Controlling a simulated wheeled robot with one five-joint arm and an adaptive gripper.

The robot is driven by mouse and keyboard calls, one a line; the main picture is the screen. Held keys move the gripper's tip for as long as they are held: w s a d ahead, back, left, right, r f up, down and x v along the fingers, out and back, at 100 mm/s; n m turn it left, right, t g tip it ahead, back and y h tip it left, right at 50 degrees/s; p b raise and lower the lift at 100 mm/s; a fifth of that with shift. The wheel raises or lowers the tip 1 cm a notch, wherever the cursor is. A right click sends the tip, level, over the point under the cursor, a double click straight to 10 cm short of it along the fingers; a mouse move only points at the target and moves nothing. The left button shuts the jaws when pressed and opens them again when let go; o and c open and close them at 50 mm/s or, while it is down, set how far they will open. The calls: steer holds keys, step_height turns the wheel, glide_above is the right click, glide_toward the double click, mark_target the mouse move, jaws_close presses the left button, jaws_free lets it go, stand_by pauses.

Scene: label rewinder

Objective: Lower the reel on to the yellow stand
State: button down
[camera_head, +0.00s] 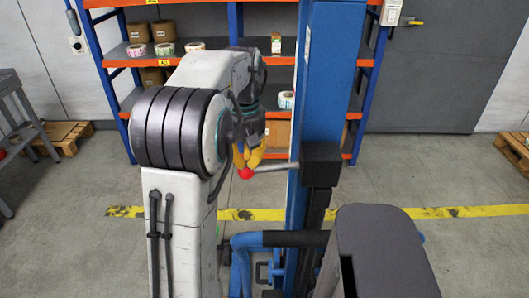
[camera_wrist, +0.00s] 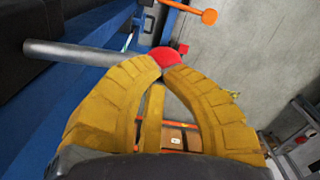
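A blue upright column (camera_head: 330,80) carries a dark block (camera_head: 320,165). A grey lever with a red ball knob (camera_head: 246,173) sticks out from the block to the left. My gripper (camera_head: 247,160) has yellow fingers and is at the knob. In the wrist view the tips close in on the red knob (camera_wrist: 166,56) and appear to touch it from both sides. The grey lever bar (camera_wrist: 85,53) runs left from it. I cannot make out a reel or a yellow stand in either view.
An orange-and-blue shelf (camera_head: 190,60) with boxes and label rolls stands behind. A blue tubular frame (camera_head: 280,240) is low by the column. A pallet (camera_head: 62,137) lies at left. A yellow line (camera_head: 460,212) crosses open floor.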

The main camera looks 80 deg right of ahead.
stand_by(0.4)
step_height(320, 180, up, 9)
steer(key=p, duration=0.9)
steer(key=shift+w, duration=0.1)
